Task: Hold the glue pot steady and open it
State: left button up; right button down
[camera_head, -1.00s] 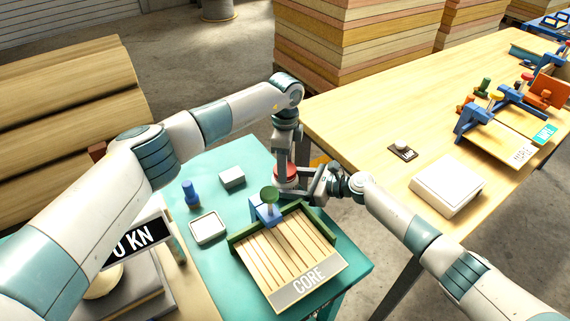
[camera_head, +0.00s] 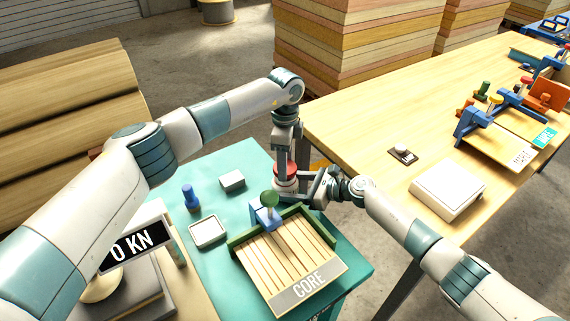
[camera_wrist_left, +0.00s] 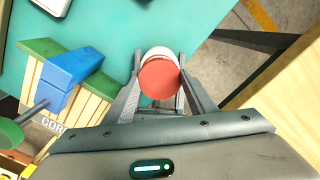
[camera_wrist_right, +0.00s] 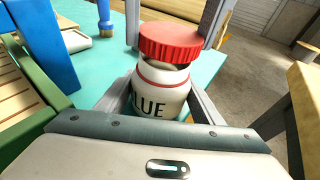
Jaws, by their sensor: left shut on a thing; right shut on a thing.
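The glue pot (camera_wrist_right: 160,92) is a white jar with a red band and lettering reading "LUE" in the right wrist view; it stands at the back right of the teal table. Its red lid (camera_wrist_right: 170,40) sits slightly tilted above the neck, with a dark gap under its edge. My left gripper (camera_head: 285,178) points down from above and is shut on the lid, which also shows in the left wrist view (camera_wrist_left: 159,78). My right gripper (camera_head: 312,190) reaches in from the right and is shut around the jar's body. The pot is largely hidden by the grippers in the head view.
A slatted tray marked CORE (camera_head: 308,287) with a blue and green clamp (camera_head: 268,208) stands close in front. A wooden table (camera_head: 400,100) stands right.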

pick_arm(q)
jog(key=shift+r, duration=0.1)
dwell(0.3)
jog(key=shift+r, duration=1.95)
pick_arm(e)
jog(key=shift+c, duration=2.2)
grip_release()
pick_arm(q)
jog(key=shift+f, duration=0.1)
pick_arm(e)
jog(key=shift+d, duration=0.15)
pick_arm(q)
notch_tip(320, 180, down, 2)
jog(key=shift+f+b, duration=0.15)
jog(key=shift+b, duration=1.1)
jog(key=shift+f, duration=0.1)
pick_arm(e)
jog(key=v, duration=1.1)
jog(key=shift+d, duration=0.35)
jog(key=shift+r, duration=0.15)
